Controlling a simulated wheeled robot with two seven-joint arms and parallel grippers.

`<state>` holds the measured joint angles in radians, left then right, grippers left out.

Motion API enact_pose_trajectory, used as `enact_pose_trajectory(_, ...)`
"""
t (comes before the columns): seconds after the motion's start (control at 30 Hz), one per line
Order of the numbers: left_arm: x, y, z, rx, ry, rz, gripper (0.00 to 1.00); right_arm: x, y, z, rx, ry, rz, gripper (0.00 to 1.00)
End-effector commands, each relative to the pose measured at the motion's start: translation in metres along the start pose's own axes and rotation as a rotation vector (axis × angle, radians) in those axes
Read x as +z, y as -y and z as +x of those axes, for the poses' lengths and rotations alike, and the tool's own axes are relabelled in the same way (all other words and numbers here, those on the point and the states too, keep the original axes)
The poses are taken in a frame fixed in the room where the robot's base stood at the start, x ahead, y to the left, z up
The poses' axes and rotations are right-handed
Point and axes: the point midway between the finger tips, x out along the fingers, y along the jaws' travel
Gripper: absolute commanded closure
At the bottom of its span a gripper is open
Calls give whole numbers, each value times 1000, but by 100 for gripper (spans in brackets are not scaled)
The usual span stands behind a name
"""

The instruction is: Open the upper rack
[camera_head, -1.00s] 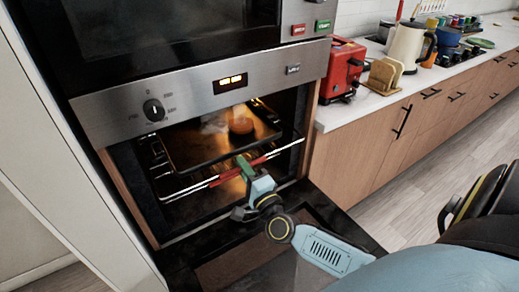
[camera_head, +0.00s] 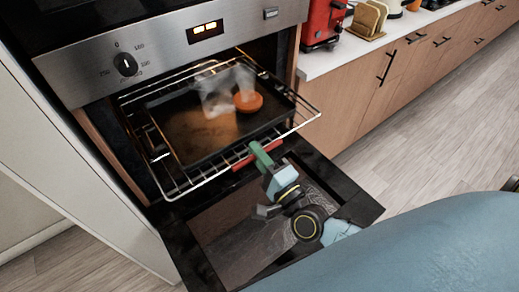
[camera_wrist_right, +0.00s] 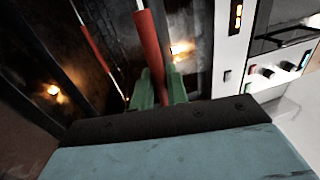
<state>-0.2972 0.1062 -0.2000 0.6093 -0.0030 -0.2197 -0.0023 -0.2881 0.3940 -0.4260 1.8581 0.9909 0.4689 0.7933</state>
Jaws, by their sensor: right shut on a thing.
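The upper rack (camera_head: 178,186) is a wire rack pulled part way out of the oven, over the open oven door (camera_head: 362,207). It bears a dark baking tray (camera_head: 190,140) with an orange round thing (camera_head: 248,102) and a blurred, pale translucent shape beside it. My right gripper (camera_head: 260,154) has its green fingers shut on the red grip (camera_head: 240,162) at the rack's front rail. In the right wrist view the red grip (camera_wrist_right: 150,50) runs up from between the green fingers (camera_wrist_right: 158,88). My left gripper is not in view.
The oven's control panel (camera_head: 180,50) with a black knob (camera_head: 125,64) is above the rack. To the right are wooden cabinets (camera_head: 365,85) and a counter with a red appliance (camera_head: 322,22) and bread slices (camera_head: 370,15). The floor (camera_head: 440,130) at right is clear.

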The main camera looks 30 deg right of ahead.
Motion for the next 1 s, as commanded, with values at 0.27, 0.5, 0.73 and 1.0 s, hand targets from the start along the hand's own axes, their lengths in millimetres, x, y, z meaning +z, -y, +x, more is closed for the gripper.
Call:
enact_pose_trajectory(0.27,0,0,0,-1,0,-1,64,-1,4,1,-11,-3,0,78)
enact_pose_trajectory(0.5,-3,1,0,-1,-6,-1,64,-1,2,1,-6,-2,0,69)
enact_pose_trajectory(0.73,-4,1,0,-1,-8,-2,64,-1,1,-9,-2,-1,-1,69)
enact_pose_trajectory(1.0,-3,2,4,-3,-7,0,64,0,0,-64,1,0,-2,69)
